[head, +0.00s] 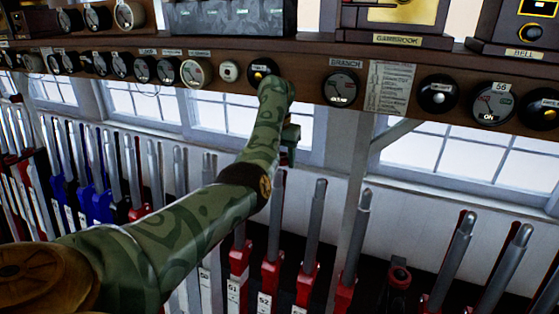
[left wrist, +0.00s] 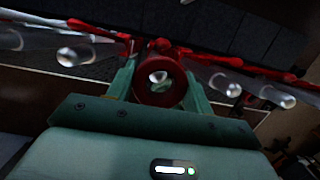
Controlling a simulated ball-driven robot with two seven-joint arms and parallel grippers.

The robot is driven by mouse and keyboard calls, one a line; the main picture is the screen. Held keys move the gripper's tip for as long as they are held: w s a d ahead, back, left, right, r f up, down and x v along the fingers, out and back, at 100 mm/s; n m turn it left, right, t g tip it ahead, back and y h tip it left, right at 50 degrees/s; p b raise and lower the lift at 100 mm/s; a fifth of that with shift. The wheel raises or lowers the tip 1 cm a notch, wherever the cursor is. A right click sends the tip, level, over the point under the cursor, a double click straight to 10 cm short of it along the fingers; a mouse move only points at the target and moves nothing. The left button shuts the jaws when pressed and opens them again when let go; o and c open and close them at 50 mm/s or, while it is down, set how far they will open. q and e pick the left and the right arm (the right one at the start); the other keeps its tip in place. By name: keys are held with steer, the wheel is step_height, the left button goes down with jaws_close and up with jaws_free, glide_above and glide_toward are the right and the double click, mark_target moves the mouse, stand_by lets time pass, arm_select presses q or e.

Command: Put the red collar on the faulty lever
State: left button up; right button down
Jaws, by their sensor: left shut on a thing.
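My left gripper (head: 289,150) is held above the row of levers, over a silver handle of a red lever (head: 276,215). In the left wrist view its two green fingers (left wrist: 160,88) are shut on the red collar (left wrist: 160,98), one on each side of the ring. A shiny lever tip (left wrist: 158,76) shows within the ring's opening. I cannot tell whether the collar is around the tip or still above it. No mark shows which lever is faulty. My right gripper is not in view.
Silver-handled levers stand close on both sides, including one at right (head: 354,240) and blue ones (head: 100,205) at left. A short red-topped piece (head: 399,274) stands lower. A wooden shelf (head: 310,88) with dials and instruments runs above the gripper.

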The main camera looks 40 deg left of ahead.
mark_target(278, 177)
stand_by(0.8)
arm_select(q)
steer(key=shift+f, duration=0.15)
steer(key=shift+s+f, duration=0.1)
steer(key=shift+f, duration=0.45)
steer(key=shift+s+d+f+b, duration=0.1)
steer(key=shift+f+b, duration=0.1)
steer(key=shift+f, duration=0.5)
steer(key=shift+s+f+b, duration=0.15)
steer(key=shift+f+b, duration=0.05)
steer(key=shift+f, duration=0.45)
steer(key=shift+s+d+f+b, duration=0.1)
steer(key=shift+f+b, duration=0.1)
steer(key=shift+f, duration=0.5)
steer(key=shift+f, duration=0.25)
steer(key=o, duration=1.2)
steer(key=shift+s, duration=0.1)
steer(key=shift+c, duration=0.2)
